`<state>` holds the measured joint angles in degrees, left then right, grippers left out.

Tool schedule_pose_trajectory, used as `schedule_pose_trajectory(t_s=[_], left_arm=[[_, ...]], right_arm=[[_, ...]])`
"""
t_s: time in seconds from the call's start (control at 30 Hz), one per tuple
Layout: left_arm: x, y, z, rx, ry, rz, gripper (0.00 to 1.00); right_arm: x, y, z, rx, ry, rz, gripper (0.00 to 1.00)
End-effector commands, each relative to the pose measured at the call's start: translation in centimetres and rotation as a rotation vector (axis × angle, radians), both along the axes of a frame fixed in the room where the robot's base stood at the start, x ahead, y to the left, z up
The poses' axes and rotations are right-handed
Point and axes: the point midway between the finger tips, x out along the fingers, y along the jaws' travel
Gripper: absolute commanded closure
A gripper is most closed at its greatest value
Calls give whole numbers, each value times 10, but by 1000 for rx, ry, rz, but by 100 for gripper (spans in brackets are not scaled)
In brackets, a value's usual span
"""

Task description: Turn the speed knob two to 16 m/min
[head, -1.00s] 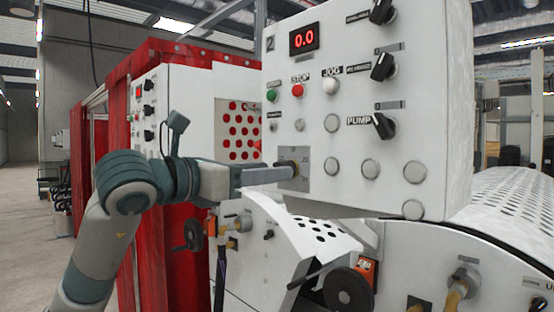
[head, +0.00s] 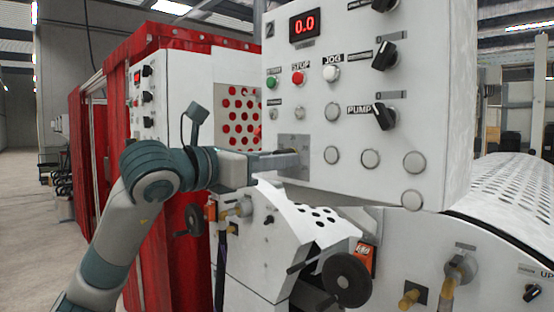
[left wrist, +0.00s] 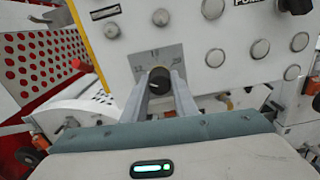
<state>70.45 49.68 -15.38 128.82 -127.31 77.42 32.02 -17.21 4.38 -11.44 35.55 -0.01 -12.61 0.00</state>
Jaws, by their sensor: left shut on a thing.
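The speed knob is a small dark round knob (left wrist: 158,79) on a grey scale plate (left wrist: 155,56) in the left wrist view. The plate shows 12 at left, 16 at top and 20 at right. My left gripper (left wrist: 160,92) has its two fingers on either side of the knob and is shut on it. I cannot make out where the knob points. In the head view my left gripper (head: 296,161) reaches the plate (head: 293,142) from the left, and its fingers hide the knob. My right gripper is not in view.
The white control panel (head: 340,120) carries a red display (head: 304,25) reading 0.0, push buttons and black selector switches (head: 384,116). A red curtain (head: 165,235) hangs behind my left arm.

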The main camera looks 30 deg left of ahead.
Motion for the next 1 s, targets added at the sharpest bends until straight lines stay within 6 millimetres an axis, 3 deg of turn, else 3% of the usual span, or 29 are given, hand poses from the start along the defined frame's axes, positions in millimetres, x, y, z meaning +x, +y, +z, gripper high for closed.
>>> schedule_pose_trajectory(t_s=[0.47, 1.0], left_arm=[[0, 0, -2, 139, -51, 2, 97], [0, 1, -1, 585, -208, 2, 97]], right_arm=[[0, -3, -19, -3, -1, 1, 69], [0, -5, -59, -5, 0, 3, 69]])
